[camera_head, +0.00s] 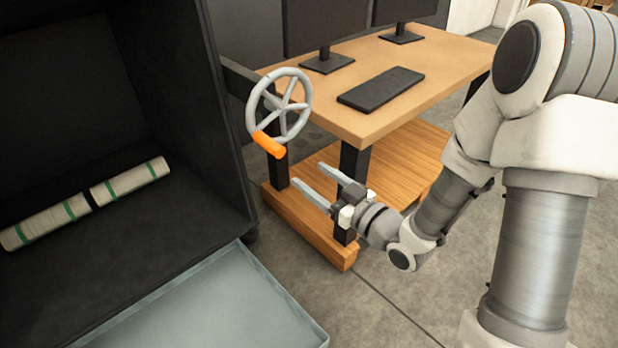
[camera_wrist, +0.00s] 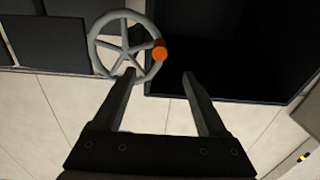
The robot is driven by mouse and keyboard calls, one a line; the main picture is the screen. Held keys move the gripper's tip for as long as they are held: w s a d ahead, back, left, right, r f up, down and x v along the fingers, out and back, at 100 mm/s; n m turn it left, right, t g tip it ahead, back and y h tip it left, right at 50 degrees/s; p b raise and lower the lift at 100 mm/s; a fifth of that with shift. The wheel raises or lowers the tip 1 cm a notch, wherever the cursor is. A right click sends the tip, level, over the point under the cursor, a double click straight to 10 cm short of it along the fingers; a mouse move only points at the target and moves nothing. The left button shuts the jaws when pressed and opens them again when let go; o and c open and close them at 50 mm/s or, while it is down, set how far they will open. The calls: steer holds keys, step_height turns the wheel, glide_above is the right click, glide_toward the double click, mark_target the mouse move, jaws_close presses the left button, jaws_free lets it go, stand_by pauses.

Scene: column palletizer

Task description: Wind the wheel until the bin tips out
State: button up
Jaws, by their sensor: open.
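A grey spoked wheel (camera_head: 279,106) with an orange handle (camera_head: 270,144) stands upright beside the dark bin (camera_head: 215,130). The handle is at the wheel's lower left in the head view. In the wrist view the wheel (camera_wrist: 126,46) is at the upper left and the orange handle (camera_wrist: 159,50) is on its right side. My gripper (camera_head: 323,181) is open and empty, below and to the right of the handle in the head view. Its fingers (camera_wrist: 157,80) point toward the wheel, and the left finger overlaps the rim in the wrist view. The bin holds pale rolls with green bands (camera_head: 85,203).
A pale grey tray (camera_head: 215,305) lies in front of the bin. A wooden desk (camera_head: 400,105) with monitors and a black keyboard (camera_head: 381,88) stands behind the wheel, with a wooden base (camera_head: 310,235) below.

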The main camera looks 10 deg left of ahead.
mark_target(272, 147)
steer(key=x, duration=1.3)
steer(key=shift+w+a, duration=0.1)
steer(key=shift+a, duration=0.05)
steer(key=shift+w+a, duration=0.45)
steer(key=shift+a, duration=0.1)
steer(key=shift+c, duration=0.2)
jaws_close()
stand_by(1.2)
